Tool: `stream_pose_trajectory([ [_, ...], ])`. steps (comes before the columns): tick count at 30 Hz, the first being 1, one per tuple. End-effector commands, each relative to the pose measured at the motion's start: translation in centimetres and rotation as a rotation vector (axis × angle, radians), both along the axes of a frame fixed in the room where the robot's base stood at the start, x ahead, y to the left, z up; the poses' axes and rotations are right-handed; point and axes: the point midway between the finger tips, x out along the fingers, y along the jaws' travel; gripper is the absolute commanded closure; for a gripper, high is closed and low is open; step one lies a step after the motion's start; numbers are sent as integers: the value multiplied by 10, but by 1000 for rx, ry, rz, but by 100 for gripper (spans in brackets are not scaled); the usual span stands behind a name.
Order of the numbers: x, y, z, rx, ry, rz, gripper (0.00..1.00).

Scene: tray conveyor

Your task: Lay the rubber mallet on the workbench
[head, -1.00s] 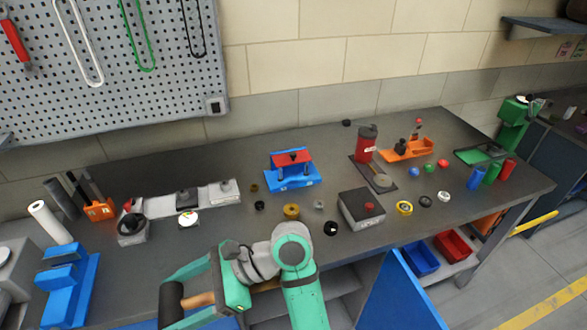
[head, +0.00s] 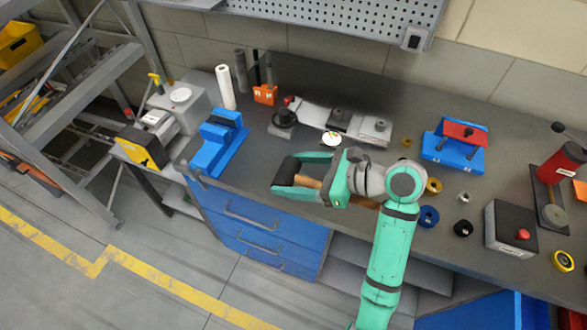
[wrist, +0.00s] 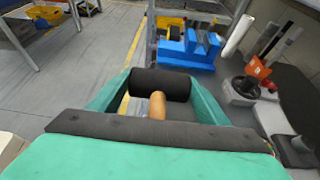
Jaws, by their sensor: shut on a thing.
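The rubber mallet has a black cylindrical head (head: 287,171) and a short wooden handle (head: 308,182). My gripper (head: 293,177) is shut on the mallet, with the head between its green fingers. In the wrist view the black head (wrist: 160,84) lies crosswise between the fingertips, and the handle (wrist: 157,106) runs back toward the palm. The dark workbench (head: 350,90) has a bare stretch along its back. In the head view my gripper appears over the bench's front part, right of the blue vise; its height above the top is hard to judge.
The blue vise (head: 217,142) stands at the bench's left end. A black handwheel (head: 284,118) and a pale rail (head: 325,117) stand behind my gripper. A blue clamp (head: 455,145) and a grey button box (head: 511,230) are to the right. Blue drawers (head: 255,230) are below.

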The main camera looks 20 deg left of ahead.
Motion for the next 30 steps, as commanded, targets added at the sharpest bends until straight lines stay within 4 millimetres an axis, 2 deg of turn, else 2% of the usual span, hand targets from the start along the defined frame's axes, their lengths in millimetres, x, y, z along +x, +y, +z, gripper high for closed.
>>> stream_pose_trajectory([
  [5,34,12,-16,-2,1,-15,67],
  [12,60,25,-53,-1,2,-19,67],
  [23,73,38,-74,-1,0,-11,67],
  [30,74,40,-104,0,1,-11,67],
])
